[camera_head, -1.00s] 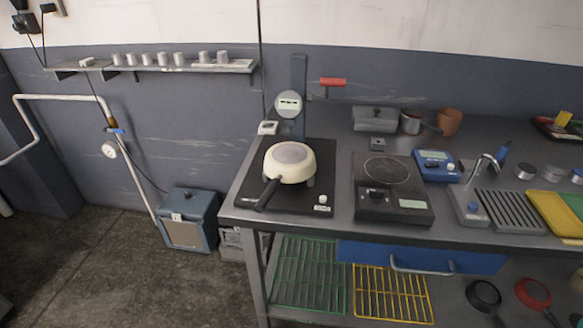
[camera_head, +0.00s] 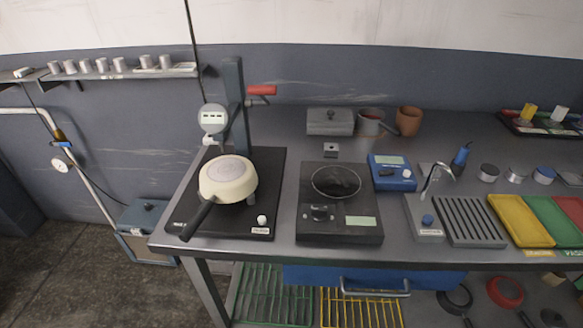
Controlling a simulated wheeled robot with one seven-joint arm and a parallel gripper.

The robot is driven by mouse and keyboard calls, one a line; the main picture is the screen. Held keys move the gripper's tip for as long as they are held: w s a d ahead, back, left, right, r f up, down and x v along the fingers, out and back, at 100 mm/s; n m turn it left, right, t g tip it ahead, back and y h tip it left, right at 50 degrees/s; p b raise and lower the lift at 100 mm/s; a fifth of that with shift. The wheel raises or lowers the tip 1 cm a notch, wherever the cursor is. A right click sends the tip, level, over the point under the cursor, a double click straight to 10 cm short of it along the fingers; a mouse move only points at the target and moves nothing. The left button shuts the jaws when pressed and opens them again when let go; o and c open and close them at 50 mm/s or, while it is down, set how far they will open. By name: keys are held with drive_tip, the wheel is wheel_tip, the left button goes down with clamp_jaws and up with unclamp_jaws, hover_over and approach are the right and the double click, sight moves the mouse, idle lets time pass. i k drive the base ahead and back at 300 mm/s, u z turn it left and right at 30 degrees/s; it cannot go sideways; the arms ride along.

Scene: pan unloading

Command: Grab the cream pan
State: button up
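The cream pan (camera_head: 228,182) sits on a black stove-like plate (camera_head: 266,170) at the left end of the grey workbench. It looks upside down, with its greyish flat base facing up. My gripper is not in view.
A black hotplate (camera_head: 341,214) stands right of the pan, and a dial-gauge stand (camera_head: 238,110) rises behind it. A blue device (camera_head: 391,172), a grooved drain tray (camera_head: 470,220) and coloured trays (camera_head: 518,218) lie farther right. Floor (camera_head: 75,268) is open at left.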

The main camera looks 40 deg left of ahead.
sight(228, 179)
drive_tip(key=z, duration=1.7)
drive_tip(key=k, duration=2.9)
drive_tip(key=u, duration=2.25)
